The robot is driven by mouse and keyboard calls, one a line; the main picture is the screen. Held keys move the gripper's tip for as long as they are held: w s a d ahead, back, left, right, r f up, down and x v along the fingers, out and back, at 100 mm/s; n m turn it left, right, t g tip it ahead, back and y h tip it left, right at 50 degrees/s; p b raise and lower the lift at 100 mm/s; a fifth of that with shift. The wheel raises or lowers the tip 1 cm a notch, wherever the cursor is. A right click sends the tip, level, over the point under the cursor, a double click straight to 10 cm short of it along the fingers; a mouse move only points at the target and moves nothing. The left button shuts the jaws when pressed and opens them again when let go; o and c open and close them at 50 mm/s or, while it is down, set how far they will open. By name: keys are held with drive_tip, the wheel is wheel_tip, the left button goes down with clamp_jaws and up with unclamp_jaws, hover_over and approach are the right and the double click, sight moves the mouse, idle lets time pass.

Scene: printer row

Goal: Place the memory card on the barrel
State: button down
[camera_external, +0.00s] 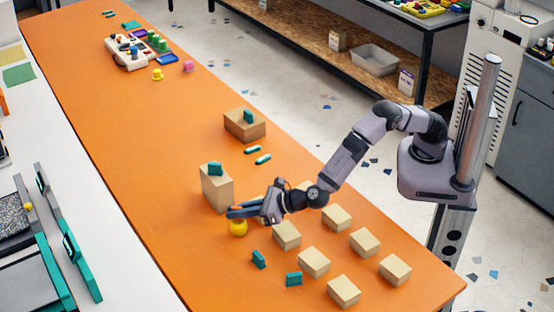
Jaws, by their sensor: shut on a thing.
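My gripper (236,212) reaches left over the orange table, its fingers nearly level. It is shut on a thin dark-blue thing that is mostly hidden between the fingers; I cannot tell for sure that it is the memory card. A small rounded yellow thing (238,229) shows directly below the fingertips, its top partly covered by them. It may be the barrel, but its shape is too small to be certain. I cannot tell whether the gripper or what it holds touches it.
A tall tan block (217,190) with a teal piece (216,169) on top stands just behind my gripper. Several low tan blocks (314,263) and loose teal pieces (258,260) lie at the front right. The table's left-middle is clear.

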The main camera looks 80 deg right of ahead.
drive_tip(key=shift+f, duration=0.1)
drive_tip(key=c, duration=1.8)
unclamp_jaws()
drive_tip(key=shift+r, duration=0.2)
drive_tip(key=shift+s, duration=0.3)
drive_tip(key=b+v, duration=0.2)
drive_tip(key=v, duration=0.9)
drive_tip(key=shift+s+r, duration=0.15)
